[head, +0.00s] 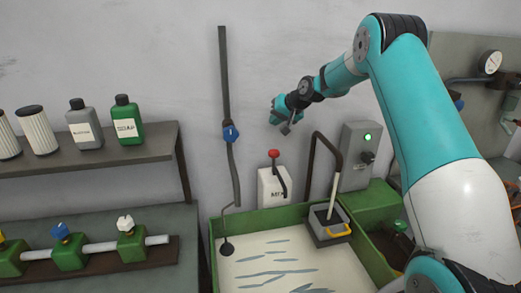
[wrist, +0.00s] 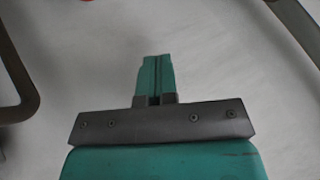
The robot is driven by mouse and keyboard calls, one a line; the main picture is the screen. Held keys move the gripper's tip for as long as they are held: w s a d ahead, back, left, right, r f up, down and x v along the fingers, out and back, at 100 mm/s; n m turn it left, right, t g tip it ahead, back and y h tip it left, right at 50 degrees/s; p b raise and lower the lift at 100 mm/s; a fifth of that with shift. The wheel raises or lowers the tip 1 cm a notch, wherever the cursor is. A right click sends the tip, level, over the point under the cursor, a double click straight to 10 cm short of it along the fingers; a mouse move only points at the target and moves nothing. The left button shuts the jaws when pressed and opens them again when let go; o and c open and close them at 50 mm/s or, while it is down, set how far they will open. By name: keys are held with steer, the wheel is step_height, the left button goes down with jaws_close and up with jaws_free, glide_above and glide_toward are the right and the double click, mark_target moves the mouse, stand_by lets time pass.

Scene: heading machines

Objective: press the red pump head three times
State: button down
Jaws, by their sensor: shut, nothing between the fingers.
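The red pump head (head: 273,153) tops a white dispenser (head: 268,186) that stands against the wall behind the green tray, with a dark spout bending down on its right. In the wrist view only a red sliver (wrist: 87,1), likely the pump head, shows at the top edge. My gripper (head: 286,131) is in front of the wall, a little above and to the right of the pump head in the head view, and looks apart from it. In the wrist view its fingers (wrist: 157,60) are together with nothing between them.
A dark bent pipe (head: 317,140) rises right of the dispenser, beside a grey switch box (head: 357,150) with a green light. A dark hanging rod with a blue valve (head: 231,133) is on the left. The green tray (head: 372,250) lies below. Bottles stand on the left shelf (head: 100,155).

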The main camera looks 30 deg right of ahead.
mark_target(273, 150)
steer(key=shift+d+r, duration=0.2)
steer(key=shift+r, duration=0.05)
step_height(273, 150, down, 9)
steer(key=b, duration=0.5)
steer(key=shift+r+b, duration=0.15)
steer(key=shift+b, duration=0.2)
stand_by(1.8)
steer(key=shift+f+b, duration=0.35)
steer(key=shift+f, duration=0.05)
steer(key=shift+s+f+b, duration=0.1)
steer(key=shift+f+b, duration=0.7)
steer(key=shift+f, duration=0.5)
stand_by(1.2)
steer(key=shift+r, duration=0.15)
steer(key=shift+r+p, duration=0.9)
steer(key=shift+r, duration=0.65)
steer(key=shift+r, duration=0.1)
